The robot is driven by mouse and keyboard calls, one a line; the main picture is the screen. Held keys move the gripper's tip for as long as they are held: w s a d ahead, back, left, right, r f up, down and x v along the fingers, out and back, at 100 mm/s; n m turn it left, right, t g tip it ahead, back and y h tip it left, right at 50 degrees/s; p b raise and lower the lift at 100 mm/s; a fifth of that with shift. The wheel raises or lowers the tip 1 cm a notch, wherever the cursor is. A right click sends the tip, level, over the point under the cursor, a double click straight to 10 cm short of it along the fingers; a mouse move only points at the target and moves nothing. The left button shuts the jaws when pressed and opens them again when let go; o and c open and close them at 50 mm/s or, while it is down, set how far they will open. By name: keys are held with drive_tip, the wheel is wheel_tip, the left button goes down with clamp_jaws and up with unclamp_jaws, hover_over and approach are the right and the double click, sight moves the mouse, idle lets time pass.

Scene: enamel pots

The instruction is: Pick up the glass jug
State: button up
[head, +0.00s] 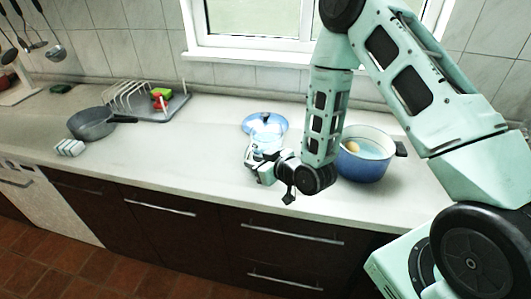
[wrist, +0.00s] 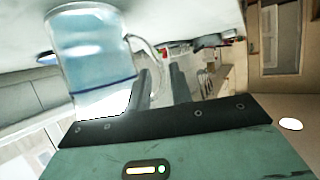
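The glass jug (wrist: 92,50) is clear with a bluish tint and a dark blue band. It fills the upper left of the wrist view, with its handle (wrist: 150,52) toward my gripper. My gripper (wrist: 162,82) is open, its two fingers apart beside the handle. The handle's lower part lies close to the fingertips; I cannot tell whether it is between them. In the head view the jug (head: 266,147) stands on the counter, partly hidden by my gripper (head: 262,168).
A blue lid (head: 257,120) lies right behind the jug on the counter (head: 200,155). A blue pot (head: 366,168) stands to the right, close to my arm. A grey pan (head: 90,123) and a dish rack (head: 160,105) are at the left. The counter between is clear.

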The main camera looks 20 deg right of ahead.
drive_tip(key=shift+p+x, duration=0.65)
drive_tip(key=shift+x, duration=1.3)
clamp_jaws()
drive_tip(key=shift+a, duration=0.1)
drive_tip(key=shift+r, duration=0.1)
